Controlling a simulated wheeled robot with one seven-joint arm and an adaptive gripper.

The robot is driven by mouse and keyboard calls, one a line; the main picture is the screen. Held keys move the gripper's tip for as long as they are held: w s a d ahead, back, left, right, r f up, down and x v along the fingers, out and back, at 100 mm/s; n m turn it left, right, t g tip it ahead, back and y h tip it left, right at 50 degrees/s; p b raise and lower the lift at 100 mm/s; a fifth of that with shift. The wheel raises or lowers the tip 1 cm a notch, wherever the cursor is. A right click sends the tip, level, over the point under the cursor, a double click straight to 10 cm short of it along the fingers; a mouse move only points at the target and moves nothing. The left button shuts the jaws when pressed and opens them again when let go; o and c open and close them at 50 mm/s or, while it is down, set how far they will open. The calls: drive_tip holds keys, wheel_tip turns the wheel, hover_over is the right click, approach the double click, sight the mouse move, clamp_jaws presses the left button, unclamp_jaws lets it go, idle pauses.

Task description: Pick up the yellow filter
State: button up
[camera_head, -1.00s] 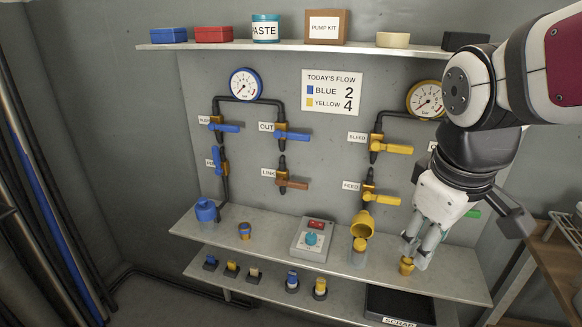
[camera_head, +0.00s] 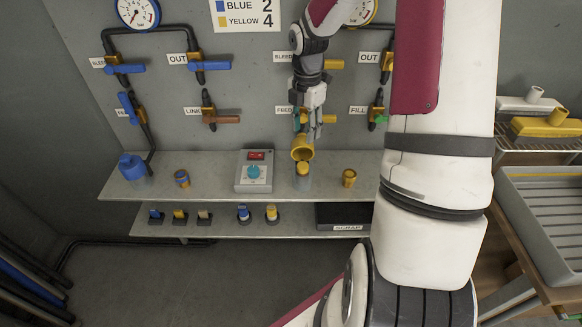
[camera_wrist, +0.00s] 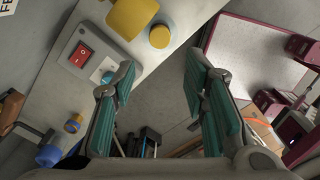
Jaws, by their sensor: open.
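Several yellow-topped pieces could be the yellow filter; no label tells which. Another yellow round top (camera_head: 302,168) shows in a clear housing on the upper shelf, in front of an open yellow cap (camera_head: 302,149). This top (camera_wrist: 160,36) and cap (camera_wrist: 128,16) also show in the wrist view. A small yellow cup (camera_head: 349,177) stands to their right. My gripper (camera_head: 310,128) is empty above the open cap. Its fingers (camera_wrist: 160,76) are wide apart in the wrist view.
A grey control box (camera_head: 254,171) stands left of the open housing, a blue-capped housing (camera_head: 133,168) farther left. Valves and pipes line the wall behind my gripper. A black scrap tray (camera_head: 340,216) sits at the lower shelf's right. The floor in front is clear.

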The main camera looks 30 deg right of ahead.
sight(303, 166)
wheel_tip(303, 166, down, 14)
drive_tip(key=shift+r+b, duration=0.1)
drive_tip(key=shift+b, duration=0.2)
idle(0.3)
drive_tip(key=c, duration=0.8)
